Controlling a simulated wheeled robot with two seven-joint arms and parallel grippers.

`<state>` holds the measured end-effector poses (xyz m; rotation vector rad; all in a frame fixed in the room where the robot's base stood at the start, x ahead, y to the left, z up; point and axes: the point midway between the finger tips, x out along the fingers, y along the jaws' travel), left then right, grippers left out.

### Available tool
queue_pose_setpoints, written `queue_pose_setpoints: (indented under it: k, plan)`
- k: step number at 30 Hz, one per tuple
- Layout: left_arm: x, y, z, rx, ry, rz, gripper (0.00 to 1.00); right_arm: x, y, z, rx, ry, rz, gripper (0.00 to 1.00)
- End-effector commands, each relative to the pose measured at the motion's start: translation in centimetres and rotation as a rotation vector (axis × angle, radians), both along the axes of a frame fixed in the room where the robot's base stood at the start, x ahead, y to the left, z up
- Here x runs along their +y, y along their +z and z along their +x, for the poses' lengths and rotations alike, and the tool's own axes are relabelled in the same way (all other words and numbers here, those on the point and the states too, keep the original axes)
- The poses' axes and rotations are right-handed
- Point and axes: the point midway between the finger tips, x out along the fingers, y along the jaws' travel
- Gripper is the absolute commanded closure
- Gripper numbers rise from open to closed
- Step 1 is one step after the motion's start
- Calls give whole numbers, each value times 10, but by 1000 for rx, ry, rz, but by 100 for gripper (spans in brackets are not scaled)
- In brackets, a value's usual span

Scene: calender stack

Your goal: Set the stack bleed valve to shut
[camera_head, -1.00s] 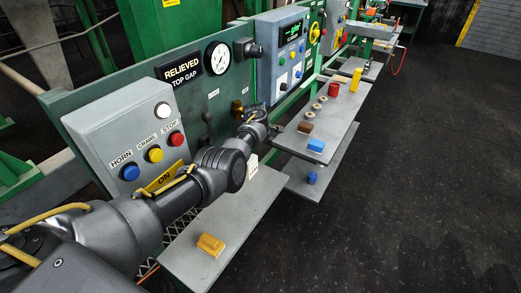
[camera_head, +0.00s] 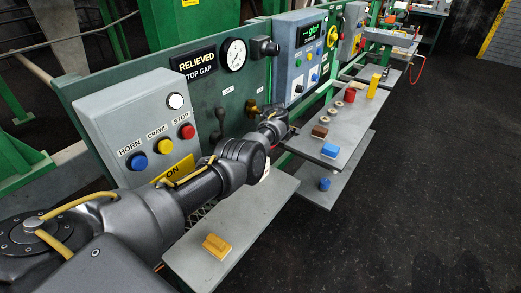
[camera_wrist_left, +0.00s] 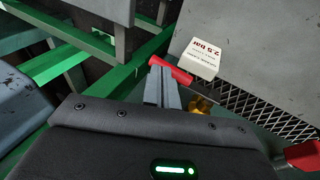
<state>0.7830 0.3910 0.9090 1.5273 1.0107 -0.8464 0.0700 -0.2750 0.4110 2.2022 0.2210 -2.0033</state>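A brass valve body (camera_head: 252,108) sits on the green panel right of the black lever; it also shows in the left wrist view (camera_wrist_left: 201,105). A red handle (camera_wrist_left: 170,70) lies across the tips of my left gripper's grey fingers (camera_wrist_left: 162,85). A white tag (camera_wrist_left: 200,58) reading "2.5 bar" is beside the handle. The fingers look close together, but I cannot tell whether they clasp the handle. My right gripper is out of view.
A grey button box (camera_head: 130,120), a gauge (camera_head: 235,54) and a "RELIEVED" sign (camera_head: 194,59) are on the panel. A yellow block (camera_head: 216,246) lies on the near grey shelf (camera_head: 255,207). A farther shelf (camera_head: 343,122) holds several small parts. Dark floor is clear at right.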

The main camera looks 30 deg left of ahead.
Motion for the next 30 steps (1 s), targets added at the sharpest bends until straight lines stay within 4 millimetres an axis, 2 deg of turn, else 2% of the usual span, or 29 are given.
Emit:
queue_pose_setpoints:
  k: [14, 20, 24, 30]
  plan:
    - [0, -1, -1, 1, 1, 1, 100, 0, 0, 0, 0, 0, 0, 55]
    - [-2, 13, -5, -2, 0, 2, 100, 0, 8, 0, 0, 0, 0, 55]
    - [-6, 30, -12, -6, 1, 1, 100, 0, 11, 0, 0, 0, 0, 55]
    - [-17, 29, -41, -1, 1, 2, 100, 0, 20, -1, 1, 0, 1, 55]
